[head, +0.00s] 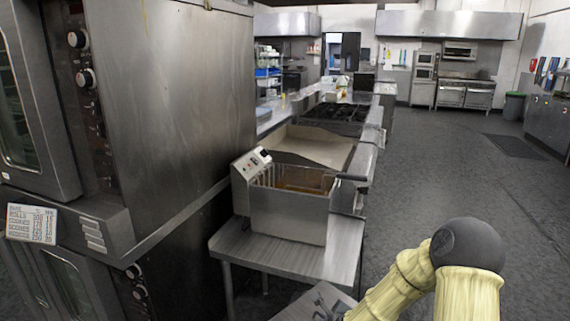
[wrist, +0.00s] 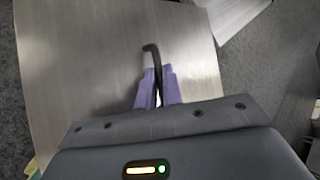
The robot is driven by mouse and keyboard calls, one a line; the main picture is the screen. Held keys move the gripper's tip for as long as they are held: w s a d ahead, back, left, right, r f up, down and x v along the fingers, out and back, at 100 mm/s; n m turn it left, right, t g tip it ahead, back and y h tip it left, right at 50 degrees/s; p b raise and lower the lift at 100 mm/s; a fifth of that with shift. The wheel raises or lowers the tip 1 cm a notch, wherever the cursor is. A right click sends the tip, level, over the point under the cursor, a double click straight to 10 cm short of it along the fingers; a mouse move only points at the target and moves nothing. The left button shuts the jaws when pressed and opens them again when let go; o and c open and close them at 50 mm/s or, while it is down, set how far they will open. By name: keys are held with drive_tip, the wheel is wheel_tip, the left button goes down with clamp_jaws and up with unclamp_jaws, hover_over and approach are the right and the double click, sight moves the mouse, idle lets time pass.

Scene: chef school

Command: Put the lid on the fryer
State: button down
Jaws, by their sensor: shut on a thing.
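The fryer (head: 288,217) is a steel box with a control panel at its back left, standing on a steel table (head: 285,257) in the middle of the head view. Its top is open. A wire basket with a dark handle (head: 350,177) sits in it. In the wrist view, my gripper (wrist: 158,76) has purple fingers closed on a black bent handle (wrist: 151,48). A broad flat steel sheet (wrist: 80,70), seemingly the lid, lies behind the handle. Whether it hangs free or rests on something I cannot tell. In the head view, a grey flat piece (head: 308,303) shows partly at the bottom edge.
A tall steel oven (head: 170,90) stands close on the left of the fryer. A counter with a griddle (head: 300,148) and a black hob (head: 337,112) runs behind it. The floor (head: 435,190) on the right is open. Another steel surface (wrist: 232,16) shows at the wrist view's upper right.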

drive_tip(key=shift+m+h, duration=0.6)
drive_tip(key=shift+m, duration=0.3)
drive_tip(key=s+d+f, duration=0.2)
drive_tip(key=s+f, duration=0.1)
drive_tip(key=s+d+f, duration=0.1)
drive_tip(key=s, duration=0.1)
drive_tip(key=shift+s+d+f, duration=0.2)
drive_tip(key=shift+d+f, duration=0.1)
drive_tip(key=shift+d, duration=0.1)
drive_tip(key=shift+d+r+p, duration=0.1)
drive_tip(key=shift+r+p, duration=0.45)
drive_tip(key=shift+p, duration=0.25)
drive_tip(key=p, duration=0.2)
drive_tip(key=r+p, duration=0.1)
drive_tip(key=shift+s+a+p, duration=0.25)
drive_tip(key=shift+p, duration=0.1)
drive_tip(key=p, duration=0.2)
drive_tip(key=r+p, duration=0.1)
drive_tip(key=p, duration=0.1)
drive_tip(key=shift+s+d+r, duration=0.1)
drive_tip(key=shift+s, duration=0.25)
drive_tip(key=s+p, duration=0.1)
drive_tip(key=p, duration=0.3)
drive_tip(key=shift+r, duration=0.35)
drive_tip(key=shift+f, duration=0.15)
drive_tip(key=shift+f, duration=0.55)
wheel_tip(320, 180, down, 9)
drive_tip(key=s, duration=0.2)
drive_tip(key=shift+s, duration=0.35)
